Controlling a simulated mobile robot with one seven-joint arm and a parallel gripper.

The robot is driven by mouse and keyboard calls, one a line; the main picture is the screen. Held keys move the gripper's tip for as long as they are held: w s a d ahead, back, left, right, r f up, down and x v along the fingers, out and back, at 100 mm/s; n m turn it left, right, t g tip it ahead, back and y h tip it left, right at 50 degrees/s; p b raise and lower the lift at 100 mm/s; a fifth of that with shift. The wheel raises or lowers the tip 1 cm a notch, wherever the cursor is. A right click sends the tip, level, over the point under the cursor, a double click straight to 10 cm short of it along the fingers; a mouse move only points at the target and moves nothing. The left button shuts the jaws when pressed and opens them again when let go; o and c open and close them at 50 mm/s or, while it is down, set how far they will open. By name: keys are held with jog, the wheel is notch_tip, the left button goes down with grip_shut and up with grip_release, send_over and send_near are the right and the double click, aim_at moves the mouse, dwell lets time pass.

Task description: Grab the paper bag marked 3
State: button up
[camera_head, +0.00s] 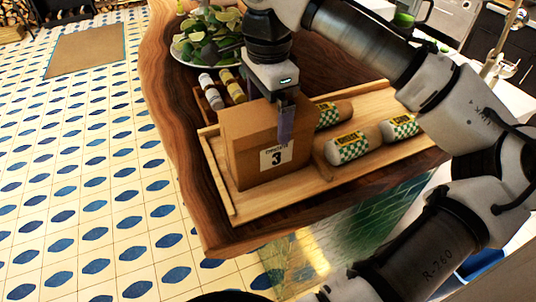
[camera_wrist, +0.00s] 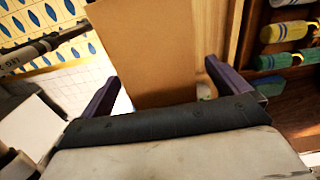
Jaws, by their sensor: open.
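The paper bag marked 3 (camera_head: 245,142) is a brown, box-like bag with a white label. It stands upright on the left part of the wooden tray (camera_head: 232,208). My gripper (camera_head: 286,122) points down at the bag's right side, and one purple finger covers part of that side. In the wrist view the bag's plain brown surface (camera_wrist: 145,45) shows between the two open fingers (camera_wrist: 160,80). The left finger has a visible gap to the bag; whether the right finger touches it I cannot tell.
Several wrapped rolls with green-checked labels (camera_head: 350,148) lie on the tray right of the bag. Small coloured rolls (camera_head: 211,92) lie in a rack behind it. A plate of green leaves and slices (camera_head: 207,35) stands farther back. The tiled floor (camera_head: 90,190) is clear at left.

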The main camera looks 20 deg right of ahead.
notch_tip(320, 180, down, 4)
jog(key=b, duration=0.3)
jog(key=shift+f, duration=0.15)
jog(key=shift+s, duration=0.1)
